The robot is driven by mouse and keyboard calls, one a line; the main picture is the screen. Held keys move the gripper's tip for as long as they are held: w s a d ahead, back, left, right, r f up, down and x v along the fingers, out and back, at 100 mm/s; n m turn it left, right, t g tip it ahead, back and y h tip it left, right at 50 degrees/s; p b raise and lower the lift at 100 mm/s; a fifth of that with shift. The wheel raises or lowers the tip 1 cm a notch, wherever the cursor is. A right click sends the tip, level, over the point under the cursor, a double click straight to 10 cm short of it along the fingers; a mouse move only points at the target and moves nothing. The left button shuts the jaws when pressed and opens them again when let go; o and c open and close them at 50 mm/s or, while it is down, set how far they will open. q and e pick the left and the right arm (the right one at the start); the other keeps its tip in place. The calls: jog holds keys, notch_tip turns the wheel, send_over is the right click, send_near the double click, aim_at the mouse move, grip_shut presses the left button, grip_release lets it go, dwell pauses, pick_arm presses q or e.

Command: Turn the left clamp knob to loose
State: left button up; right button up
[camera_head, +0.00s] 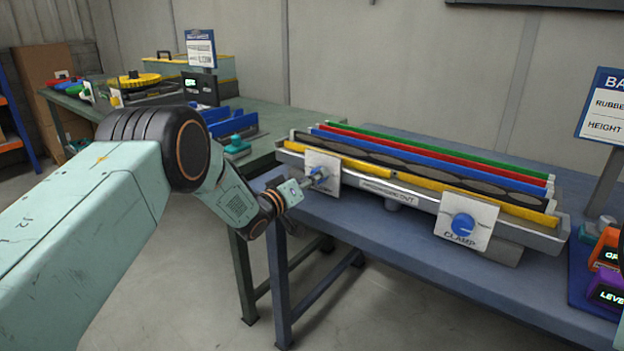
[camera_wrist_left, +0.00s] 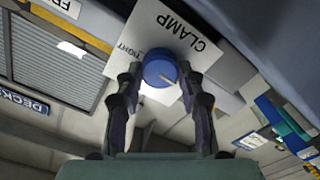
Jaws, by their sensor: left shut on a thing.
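The left clamp knob (camera_head: 319,173) is a blue round knob on a white plate (camera_head: 324,158) at the left end of the rack's front. In the left wrist view the knob (camera_wrist_left: 160,68) sits between my finger pads. The plate (camera_wrist_left: 158,22) reads CLAMP and TIGHT, upside down there; no loose mark can be made out. A pale pointer line shows on the knob. My left gripper (camera_head: 311,179) is shut on this knob; it also shows in the left wrist view (camera_wrist_left: 160,76).
The rack (camera_head: 400,189) holds long green, red, blue, black and yellow strips on a blue-grey table (camera_head: 420,262). A second blue clamp knob (camera_head: 463,224) is at its right end. Colored boxes (camera_head: 606,290) stand at the far right. A green bench (camera_head: 262,150) stands behind left.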

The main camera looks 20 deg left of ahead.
pick_arm(q)
jog(key=o, duration=1.2)
jog(key=shift+c, duration=0.2)
jog(key=v, duration=1.2)
